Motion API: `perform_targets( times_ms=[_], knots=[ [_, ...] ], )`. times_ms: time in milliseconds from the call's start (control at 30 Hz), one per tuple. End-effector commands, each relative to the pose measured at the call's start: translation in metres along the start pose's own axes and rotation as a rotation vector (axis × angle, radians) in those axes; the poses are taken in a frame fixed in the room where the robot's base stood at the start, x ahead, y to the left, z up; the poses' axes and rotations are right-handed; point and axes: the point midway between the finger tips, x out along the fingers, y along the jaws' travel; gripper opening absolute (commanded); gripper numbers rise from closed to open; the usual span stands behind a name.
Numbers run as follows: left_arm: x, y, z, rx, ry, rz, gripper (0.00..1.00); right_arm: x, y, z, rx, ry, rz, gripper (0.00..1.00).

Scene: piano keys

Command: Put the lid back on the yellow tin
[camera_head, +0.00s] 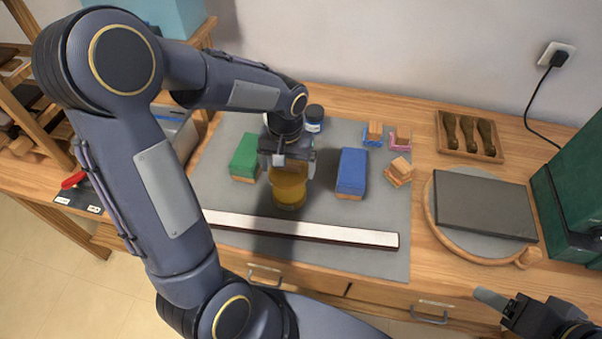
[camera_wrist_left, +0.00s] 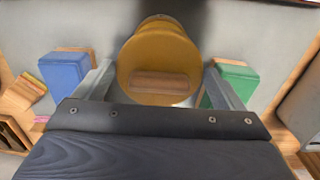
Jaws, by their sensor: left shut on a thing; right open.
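The yellow tin (camera_head: 290,200) stands upright on the grey mat between the green and blue blocks. Its yellow side also shows beyond the lid in the left wrist view (camera_wrist_left: 160,24). The round yellow lid (camera_wrist_left: 160,57) with a wooden bar handle (camera_wrist_left: 160,83) is over the tin's top. My left gripper (camera_head: 288,165) points down over the tin and is shut on the lid, one finger on each side. I cannot tell whether the lid touches the tin's rim all round. My right gripper (camera_head: 500,308) is open at the lower right, partly out of frame.
A green block (camera_head: 245,156) and a blue block (camera_head: 351,172) stand close on either side. A long white strip (camera_head: 305,228) lies in front. A dark jar (camera_head: 314,118) is behind. Small blocks (camera_head: 399,171) and a round board (camera_head: 433,215) with a dark slab are to the right.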

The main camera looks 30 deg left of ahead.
Motion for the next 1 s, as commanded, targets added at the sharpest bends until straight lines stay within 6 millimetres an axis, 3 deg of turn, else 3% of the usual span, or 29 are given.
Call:
perform_targets(
  times_ms=[633,1000],
  knots=[
    [0.055,0.001,0.000,0.003,0.000,0.000,0.65,0.037,0.017,0.019,0.000,0.000,0.000,0.59],
    [0.062,0.001,0.000,0.003,0.001,0.000,0.65,0.042,0.019,0.021,0.000,0.000,0.000,0.59]
  ],
)
